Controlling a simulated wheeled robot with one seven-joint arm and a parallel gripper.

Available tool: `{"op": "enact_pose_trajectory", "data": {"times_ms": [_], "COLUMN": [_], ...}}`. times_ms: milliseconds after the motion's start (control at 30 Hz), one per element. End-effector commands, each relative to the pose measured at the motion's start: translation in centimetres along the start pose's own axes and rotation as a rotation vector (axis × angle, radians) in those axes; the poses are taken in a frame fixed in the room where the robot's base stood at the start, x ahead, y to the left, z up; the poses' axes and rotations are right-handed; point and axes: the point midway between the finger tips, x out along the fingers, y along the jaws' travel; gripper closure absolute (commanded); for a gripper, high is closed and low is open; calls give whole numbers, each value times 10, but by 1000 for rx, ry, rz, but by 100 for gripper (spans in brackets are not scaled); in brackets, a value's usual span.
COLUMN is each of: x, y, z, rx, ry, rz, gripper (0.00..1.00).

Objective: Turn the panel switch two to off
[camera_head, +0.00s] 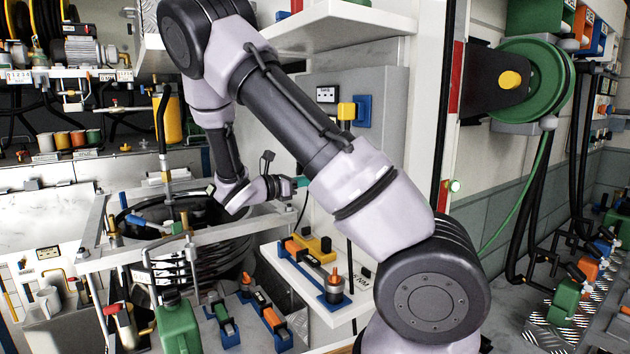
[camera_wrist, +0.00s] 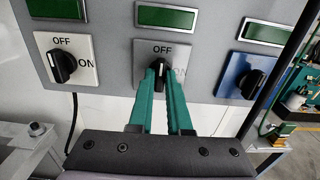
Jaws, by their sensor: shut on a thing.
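In the wrist view a grey panel (camera_wrist: 115,55) carries three rotary switches in a row. The middle switch has a grey plate (camera_wrist: 145,49) marked OFF at the top and ON at the right. Its black knob (camera_wrist: 158,68) sits between the green fingertips of my gripper (camera_wrist: 160,72), which is shut on it. The fingers cover much of the knob, so its pointing direction is hard to tell. In the head view my gripper (camera_head: 300,182) shows only as a small green tip beside the wrist.
The left switch (camera_wrist: 63,66) has a white plate with OFF and ON. The right switch (camera_wrist: 247,82) has a blue plate. Green displays (camera_wrist: 166,17) sit above the switches. In the head view a white shelf (camera_head: 330,28) overhangs, and a coiled black hose (camera_head: 225,250) lies below.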

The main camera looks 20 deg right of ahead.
Motion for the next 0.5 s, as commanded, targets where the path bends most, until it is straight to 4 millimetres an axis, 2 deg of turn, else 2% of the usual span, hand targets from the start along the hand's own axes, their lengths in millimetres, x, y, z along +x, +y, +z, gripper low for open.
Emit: {"op": "enact_pose_trajectory", "data": {"times_ms": [100, 133, 200, 500], "x": [-1, -1, -1, -1], "y": [0, 0, 0, 0], "z": [-1, -1, -1, 0], "rx": [-3, -3, -2, 0], "ry": [1, 2, 1, 1], "rz": [1, 1, 1, 1], "gripper": [100, 80, 54, 54]}}
